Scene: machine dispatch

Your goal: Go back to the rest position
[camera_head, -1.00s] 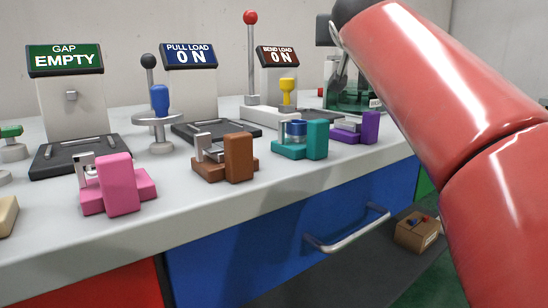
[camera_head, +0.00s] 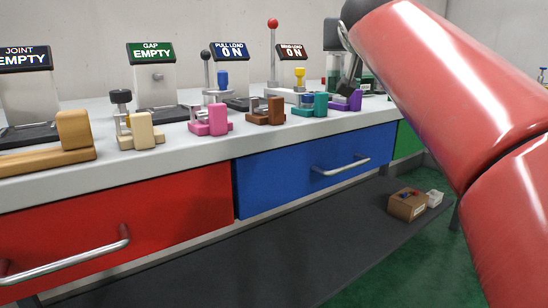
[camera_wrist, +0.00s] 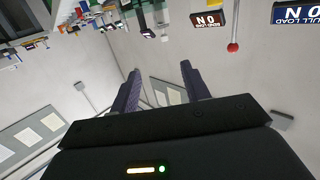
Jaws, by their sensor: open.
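My gripper (camera_wrist: 160,88) is open in the wrist view, with nothing between its two dark fingers. Beyond the fingers that view shows the wall, upside down, with the signs near its top edge. In the head view my red arm crosses the right side, and part of my dark gripper shows near the purple block, where overlap makes the gap between them hard to judge.
The grey workbench (camera_head: 170,160) carries pink (camera_head: 210,120), brown (camera_head: 265,111), teal (camera_head: 311,104) and purple (camera_head: 346,101) fixtures. Below are a red drawer (camera_head: 120,215) and a blue drawer (camera_head: 300,165), both shut. A cardboard box (camera_head: 407,205) sits on the dark lower shelf (camera_head: 250,265).

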